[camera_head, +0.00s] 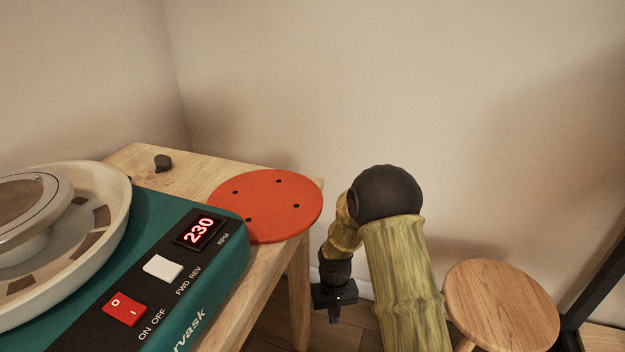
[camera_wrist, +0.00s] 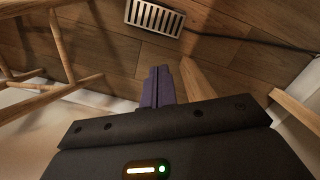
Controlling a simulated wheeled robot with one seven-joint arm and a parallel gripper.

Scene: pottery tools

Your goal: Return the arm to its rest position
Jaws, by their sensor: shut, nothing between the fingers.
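My gripper (camera_head: 335,314) hangs at the end of my bamboo-like arm, to the right of the wooden table (camera_head: 137,160) and below its top. It points down towards the floor. In the wrist view its purple fingers (camera_wrist: 158,87) are pressed together with nothing between them. My arm is bent at a dark round joint, between the table and a round wooden stool. The gripper touches nothing that I can see.
A teal pottery wheel (camera_head: 170,208) with a display reading 230 and an orange disc (camera_head: 266,206) are on the table. A wooden stool (camera_head: 501,304) stands at right. A floor vent (camera_wrist: 155,17) and wooden legs (camera_wrist: 62,47) show in the wrist view.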

